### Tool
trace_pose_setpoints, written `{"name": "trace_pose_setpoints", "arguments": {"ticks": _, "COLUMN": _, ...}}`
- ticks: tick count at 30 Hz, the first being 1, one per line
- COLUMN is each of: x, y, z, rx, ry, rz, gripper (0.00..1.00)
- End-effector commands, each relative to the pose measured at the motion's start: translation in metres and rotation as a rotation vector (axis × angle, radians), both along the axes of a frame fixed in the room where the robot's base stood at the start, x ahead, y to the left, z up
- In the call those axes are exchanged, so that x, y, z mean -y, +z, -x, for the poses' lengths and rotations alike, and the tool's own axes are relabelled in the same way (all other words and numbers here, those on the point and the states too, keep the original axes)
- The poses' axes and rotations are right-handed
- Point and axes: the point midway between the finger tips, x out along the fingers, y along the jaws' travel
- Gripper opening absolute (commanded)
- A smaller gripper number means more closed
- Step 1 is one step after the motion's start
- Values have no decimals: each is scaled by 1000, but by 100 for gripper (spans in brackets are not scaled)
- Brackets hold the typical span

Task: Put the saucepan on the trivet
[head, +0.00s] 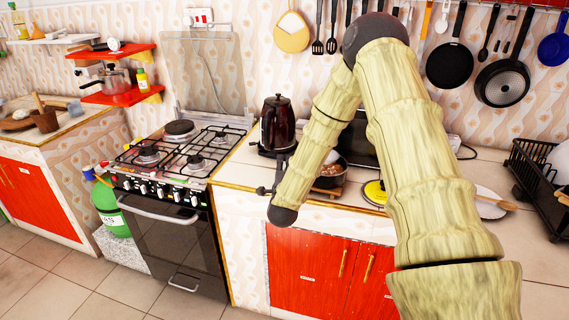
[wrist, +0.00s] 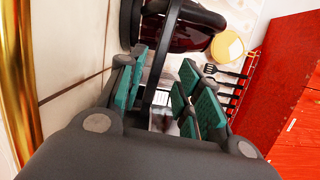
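A dark saucepan (head: 331,181) with brownish contents stands on the counter, partly hidden by my arm. A light wooden piece shows under its front. A flat round yellow thing (head: 374,193) lies to its right, partly behind my arm; it may be the trivet, but I cannot tell. My gripper (head: 274,183) is low in front of the kettle, left of the saucepan, partly hidden by my forearm. In the wrist view its teal pads (wrist: 158,90) stand apart. A long dark bar (wrist: 160,65) shows between them, not visibly squeezed; it may be a handle.
A dark red kettle (head: 278,122) stands just beyond my gripper. The gas stove (head: 182,145) is to the left. A metal pot (head: 117,80) sits on the red shelf. Pans and utensils hang on the wall. A dish rack (head: 535,175) and a plate (head: 490,205) are at right.

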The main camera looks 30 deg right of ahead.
Motion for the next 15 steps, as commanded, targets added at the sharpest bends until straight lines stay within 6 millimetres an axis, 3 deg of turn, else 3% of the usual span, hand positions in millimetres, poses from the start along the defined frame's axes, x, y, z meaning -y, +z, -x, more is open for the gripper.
{"name": "trace_pose_setpoints", "arguments": {"ticks": 6, "x": -21, "y": -2, "z": 33, "rx": 0, "ry": 0, "rz": -2, "gripper": 35}}
{"name": "trace_pose_setpoints", "arguments": {"ticks": 15, "x": -38, "y": -3, "z": 56, "rx": -3, "ry": 2, "rz": 1, "gripper": 35}}
